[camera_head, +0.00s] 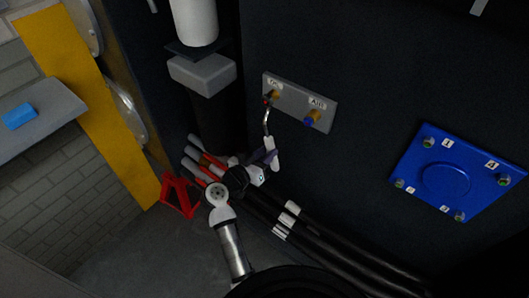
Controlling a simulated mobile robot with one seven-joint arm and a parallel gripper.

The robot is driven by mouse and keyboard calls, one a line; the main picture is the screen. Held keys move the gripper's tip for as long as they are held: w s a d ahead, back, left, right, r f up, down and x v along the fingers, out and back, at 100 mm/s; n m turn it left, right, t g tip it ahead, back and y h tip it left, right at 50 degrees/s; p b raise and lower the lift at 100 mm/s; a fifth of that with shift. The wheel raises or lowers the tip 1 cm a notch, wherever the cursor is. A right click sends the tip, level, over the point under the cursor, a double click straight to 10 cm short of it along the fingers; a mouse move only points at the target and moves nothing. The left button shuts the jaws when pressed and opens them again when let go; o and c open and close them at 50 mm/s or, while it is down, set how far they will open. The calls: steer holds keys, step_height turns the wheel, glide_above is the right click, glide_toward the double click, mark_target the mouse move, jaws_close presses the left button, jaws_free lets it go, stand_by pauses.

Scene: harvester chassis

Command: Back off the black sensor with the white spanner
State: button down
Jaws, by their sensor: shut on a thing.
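My gripper (268,158) is shut on the lower end of the white spanner (267,124), left of centre. The spanner points up from the fingers, and its upper end is at the left fitting (273,95) on a grey plate (291,101). This fitting has a brass-coloured part and a dark and red end; its label seems to read OIL. I cannot tell whether the spanner's jaw is seated around it or just beside it. A second fitting (312,118), brass and blue, sits to the right under a label that seems to read AUX. I cannot make out clearly which one is the black sensor.
Black hoses (330,248) with white bands run below my gripper to the lower right. A red bracket (180,194) and red-and-grey rods stand close on the left. A white cylinder (195,22) hangs above. A blue numbered plate (445,180) is at right. The dark wall between is clear.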

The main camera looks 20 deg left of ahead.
steer(key=shift+s+d+r+n+h, duration=0.25)
steer(key=shift+d+n, duration=0.2)
steer(key=shift+d, duration=0.25)
steer(key=shift+s+d+r+n+h, duration=0.15)
steer(key=shift+d+r+n, duration=0.25)
steer(key=shift+d, duration=0.3)
steer(key=shift+f, duration=0.1)
steer(key=shift+s+d+r+n, duration=0.1)
steer(key=shift+d+r+n, duration=0.1)
steer(key=shift+d+n, duration=0.15)
steer(key=shift+a+f, duration=0.1)
steer(key=shift+a, duration=0.1)
steer(key=shift+s+a, duration=0.1)
